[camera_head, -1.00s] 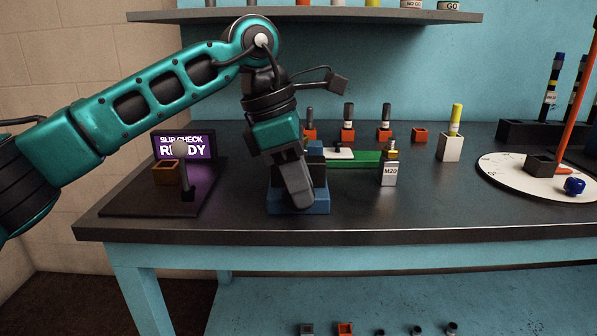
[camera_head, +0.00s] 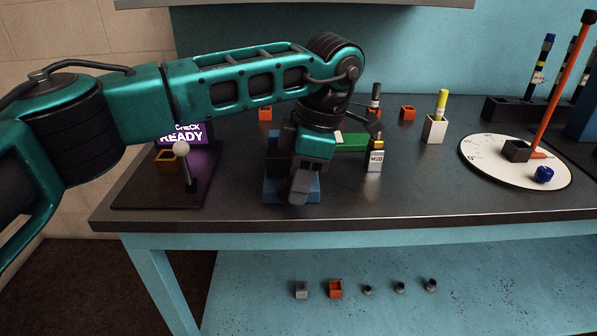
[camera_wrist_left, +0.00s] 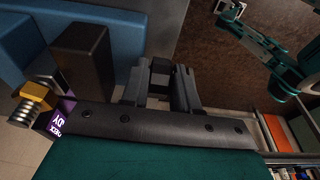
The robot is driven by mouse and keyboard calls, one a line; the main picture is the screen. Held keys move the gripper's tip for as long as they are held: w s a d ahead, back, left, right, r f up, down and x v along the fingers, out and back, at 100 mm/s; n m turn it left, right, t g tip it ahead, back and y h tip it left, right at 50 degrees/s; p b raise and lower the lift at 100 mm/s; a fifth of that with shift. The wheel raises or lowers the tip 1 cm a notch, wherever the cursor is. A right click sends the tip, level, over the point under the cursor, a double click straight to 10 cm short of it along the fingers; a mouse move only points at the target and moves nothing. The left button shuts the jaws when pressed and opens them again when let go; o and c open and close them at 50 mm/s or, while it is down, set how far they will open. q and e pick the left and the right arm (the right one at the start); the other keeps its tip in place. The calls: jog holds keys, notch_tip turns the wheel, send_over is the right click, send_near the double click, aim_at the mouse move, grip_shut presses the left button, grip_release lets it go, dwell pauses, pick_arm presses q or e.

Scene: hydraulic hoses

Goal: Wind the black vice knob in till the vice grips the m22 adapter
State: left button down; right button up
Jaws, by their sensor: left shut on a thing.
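The vice (camera_head: 276,191) is blue with dark blocks and stands near the bench's front edge. It also shows at the upper left of the left wrist view (camera_wrist_left: 120,25), with a dark block (camera_wrist_left: 85,60) against it. My left gripper (camera_head: 299,192) reaches down in front of the vice. In the left wrist view its fingers (camera_wrist_left: 160,88) are shut on a small dark piece, the black knob (camera_wrist_left: 161,68), mostly covered by them. A brass hex fitting with a steel part (camera_wrist_left: 35,100) shows beside the dark block. I cannot tell whether it is the m22 adapter or whether the jaws touch it.
A grey M20 block (camera_head: 375,161) with a brass top stands right of the vice. A lever with a pale ball (camera_head: 181,149) stands left, before the READY screen (camera_head: 182,136). A white dial plate (camera_head: 490,165) lies right. The bench front between is clear.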

jog(key=shift+r, duration=0.1)
pick_arm(q)
jog(key=c, duration=0.9)
grip_release()
jog(key=shift+c, duration=0.2)
jog(key=p+v, duration=0.2)
jog(key=v, duration=1.1)
pick_arm(e)
jog(key=shift+s+d+r, duration=0.25)
jog(key=shift+d+r, duration=0.2)
jog(key=shift+r, duration=0.05)
pick_arm(q)
jog(key=shift+f, duration=0.1)
